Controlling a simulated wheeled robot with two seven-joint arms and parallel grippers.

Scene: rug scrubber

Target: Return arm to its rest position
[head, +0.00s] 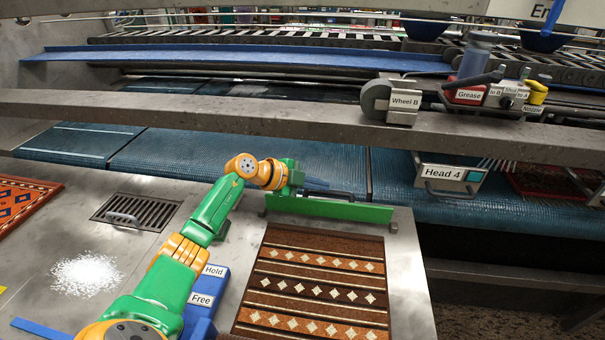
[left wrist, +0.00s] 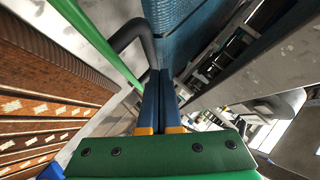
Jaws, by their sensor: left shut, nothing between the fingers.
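My left arm (head: 206,212), green and orange, reaches in from the lower left of the head view. Its left gripper (head: 328,184) is above the far edge of the metal table, close to the green bar (head: 340,209) behind the patterned rug (head: 315,280). In the left wrist view the two blue fingers (left wrist: 161,75) lie together with nothing between them. A dark bent handle (left wrist: 125,38) shows just beyond the fingertips; I cannot tell whether they touch it. The rug (left wrist: 45,120) and green bar (left wrist: 98,42) show at the left there. My right gripper is not in view.
A blue Hold/Free block (head: 203,300) sits beside my arm. A drain grate (head: 135,211), white powder (head: 85,275) and another rug (head: 22,203) lie left. A metal beam (head: 250,112) with Wheel B (head: 390,100) crosses behind, above the blue belt (head: 180,155).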

